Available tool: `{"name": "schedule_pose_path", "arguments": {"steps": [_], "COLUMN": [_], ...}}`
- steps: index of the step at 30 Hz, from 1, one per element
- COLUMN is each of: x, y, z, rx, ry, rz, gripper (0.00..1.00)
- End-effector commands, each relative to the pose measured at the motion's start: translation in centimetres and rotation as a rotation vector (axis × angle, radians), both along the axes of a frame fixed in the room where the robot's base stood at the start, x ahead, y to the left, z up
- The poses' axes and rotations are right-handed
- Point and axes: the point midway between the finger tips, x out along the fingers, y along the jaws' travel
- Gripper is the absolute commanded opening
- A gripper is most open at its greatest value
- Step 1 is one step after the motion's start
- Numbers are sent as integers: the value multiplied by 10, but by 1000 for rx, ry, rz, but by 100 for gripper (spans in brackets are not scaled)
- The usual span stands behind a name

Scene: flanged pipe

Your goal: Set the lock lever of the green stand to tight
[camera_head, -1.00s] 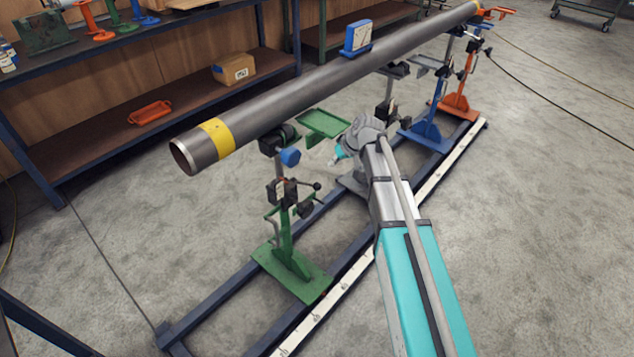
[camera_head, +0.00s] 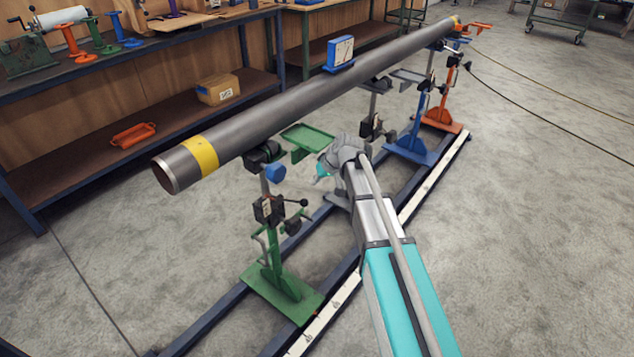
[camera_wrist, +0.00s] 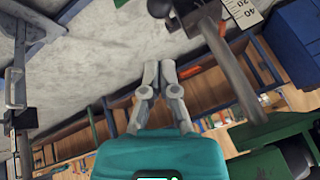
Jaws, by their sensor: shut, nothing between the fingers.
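The green stand (camera_head: 275,262) stands on the rail frame at the front, under the near end of the grey pipe (camera_head: 290,98). A dark clamp block (camera_head: 268,209) sits on its post, with a black ball-ended lever (camera_head: 297,204) pointing right. Which setting the lever is at I cannot tell. My arm reaches in from the lower right, its wrist right of the green tray; my gripper's fingers are hidden in the head view. In the wrist view my gripper (camera_wrist: 159,66) is shut and empty, apart from the grey post nearby.
The green tray (camera_head: 308,139) sticks out beside the stand head. A blue stand (camera_head: 411,148) and an orange stand (camera_head: 443,118) hold the pipe farther back. A blue box (camera_head: 340,53) sits on the pipe. A shelf (camera_head: 90,180) runs behind. Open floor lies right.

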Motion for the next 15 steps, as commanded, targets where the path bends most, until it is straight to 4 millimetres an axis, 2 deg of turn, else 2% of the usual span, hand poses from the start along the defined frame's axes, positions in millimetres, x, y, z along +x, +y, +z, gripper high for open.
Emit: {"name": "schedule_pose_path", "arguments": {"steps": [1, 15], "x": [2, 11], "y": [3, 24], "z": [-8, -44], "rx": [0, 0], "ry": [0, 0], "rz": [1, 2], "gripper": [0, 0]}}
